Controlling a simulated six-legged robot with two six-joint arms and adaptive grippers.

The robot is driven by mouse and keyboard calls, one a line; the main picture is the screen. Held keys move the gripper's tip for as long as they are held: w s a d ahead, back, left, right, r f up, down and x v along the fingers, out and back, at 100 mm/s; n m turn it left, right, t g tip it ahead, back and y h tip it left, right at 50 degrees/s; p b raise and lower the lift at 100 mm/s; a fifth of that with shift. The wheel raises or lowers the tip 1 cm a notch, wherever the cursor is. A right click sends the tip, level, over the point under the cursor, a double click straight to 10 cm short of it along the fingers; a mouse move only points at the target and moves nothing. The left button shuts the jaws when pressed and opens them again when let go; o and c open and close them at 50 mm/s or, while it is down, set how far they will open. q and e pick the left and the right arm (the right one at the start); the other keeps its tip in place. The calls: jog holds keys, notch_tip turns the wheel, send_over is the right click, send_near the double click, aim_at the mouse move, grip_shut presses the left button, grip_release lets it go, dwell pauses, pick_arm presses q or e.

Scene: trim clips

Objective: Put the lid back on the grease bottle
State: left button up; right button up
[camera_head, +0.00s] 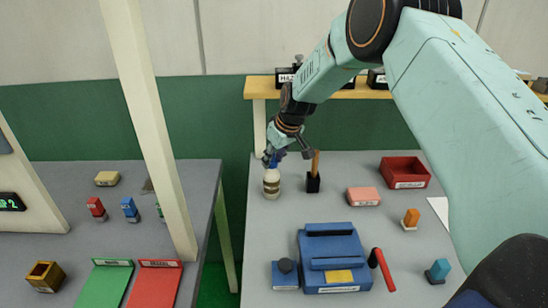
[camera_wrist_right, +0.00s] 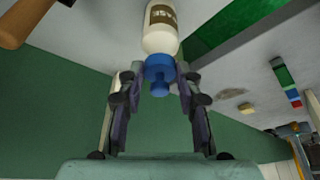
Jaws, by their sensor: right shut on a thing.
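The grease bottle (camera_head: 271,185) stands upright on the right table near its back left corner, white with a brown label band. It also shows in the right wrist view (camera_wrist_right: 161,32). The blue lid (camera_wrist_right: 159,67) is at the bottle's mouth, in line with it; I cannot tell whether it is fully seated. My right gripper (camera_head: 274,157) is above the bottle, shut on the lid, with one finger on each side of it. The lid shows only as a small blue patch in the head view. My left gripper is not in view.
A black holder (camera_head: 313,183) with an orange-brown handle stands just right of the bottle. A pink block (camera_head: 363,196), a red bin (camera_head: 404,171), a blue case (camera_head: 335,258) and a red-handled tool (camera_head: 383,268) lie farther right and front. A cream post (camera_head: 150,130) rises left.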

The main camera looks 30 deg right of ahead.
jog(key=o, duration=0.8)
jog(key=shift+o, duration=0.2)
jog(key=o, duration=0.5)
jog(key=shift+r+p, duration=2.75)
jog(key=shift+r, duration=0.8)
